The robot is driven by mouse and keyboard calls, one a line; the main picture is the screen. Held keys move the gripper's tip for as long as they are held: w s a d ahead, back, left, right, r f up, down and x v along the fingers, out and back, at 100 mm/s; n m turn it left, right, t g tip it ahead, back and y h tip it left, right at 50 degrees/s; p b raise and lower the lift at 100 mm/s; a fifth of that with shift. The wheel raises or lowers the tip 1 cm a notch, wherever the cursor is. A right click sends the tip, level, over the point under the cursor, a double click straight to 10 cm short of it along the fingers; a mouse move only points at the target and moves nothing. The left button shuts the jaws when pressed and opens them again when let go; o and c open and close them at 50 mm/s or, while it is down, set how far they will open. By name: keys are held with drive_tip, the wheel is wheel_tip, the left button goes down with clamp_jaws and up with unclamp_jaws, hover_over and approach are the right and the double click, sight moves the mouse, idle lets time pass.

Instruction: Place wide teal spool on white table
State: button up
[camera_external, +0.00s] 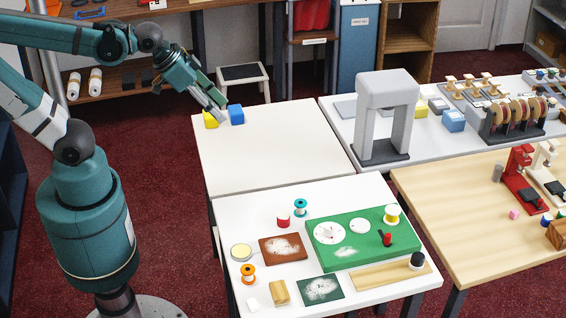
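A red spool (284,221), an orange spool (248,274), a brown board (283,248) and a green board (340,252) crowd the near table. A grey arch (387,90) stands on the table at right. Most of the back white table is bare.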

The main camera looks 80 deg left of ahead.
drive_tip(key=shift+s+a+r, duration=0.15)
drive_tip(key=shift+s+a, duration=0.2)
drive_tip(key=shift+s, duration=0.3)
drive_tip(key=shift+s+a+r, duration=0.15)
drive_tip(key=shift+s+a, duration=0.2)
drive_tip(key=shift+s, duration=0.3)
drive_tip(key=shift+f, duration=0.15)
idle(0.5)
